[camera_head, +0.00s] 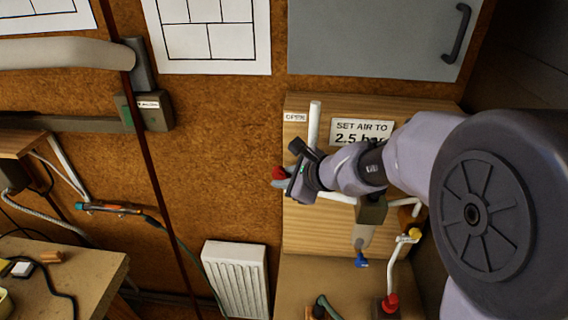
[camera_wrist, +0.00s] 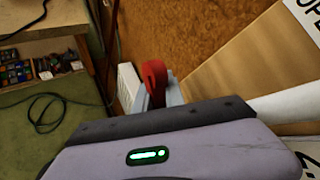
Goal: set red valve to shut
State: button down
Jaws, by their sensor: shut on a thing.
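The red valve handle (camera_head: 278,173) shows at the left edge of the wooden panel (camera_head: 297,228) in the head view, mostly hidden behind my gripper. In the wrist view the red handle (camera_wrist: 153,74) stands up between the grey fingers of my gripper (camera_wrist: 158,95). My gripper also shows in the head view (camera_head: 282,178), shut on the red handle. The valve's body and the pipe behind it are hidden by my gripper and wrist. A small "OPEN" label (camera_head: 295,117) is on the panel above the handle. No "shut" label is visible.
A white vertical pipe (camera_head: 314,124) and a "SET AIR TO 2.5 bar" sign (camera_head: 362,131) are close to my wrist. A blue-tipped fitting (camera_head: 361,260) and a yellow knob (camera_head: 414,234) sit lower on the panel. A white radiator (camera_head: 236,278) stands left of it. A workbench (camera_head: 90,272) is at lower left.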

notch_tip(320, 180, down, 3)
jog(key=n+h+p, duration=0.1)
jog(key=h+p, duration=0.1)
jog(key=p, duration=0.2)
jog(key=h+p, duration=0.3)
jog(key=p, duration=0.1)
jog(key=shift+d+n+g, duration=0.15)
jog(key=shift+n+g, duration=0.15)
jog(key=shift+n, duration=0.1)
jog(key=shift+f, duration=0.15)
jog(key=c, duration=1.7)
grip_release()
jog(key=p+v, duration=1)
jog(key=v, duration=0.7)
jog(key=shift+r, duration=0.25)
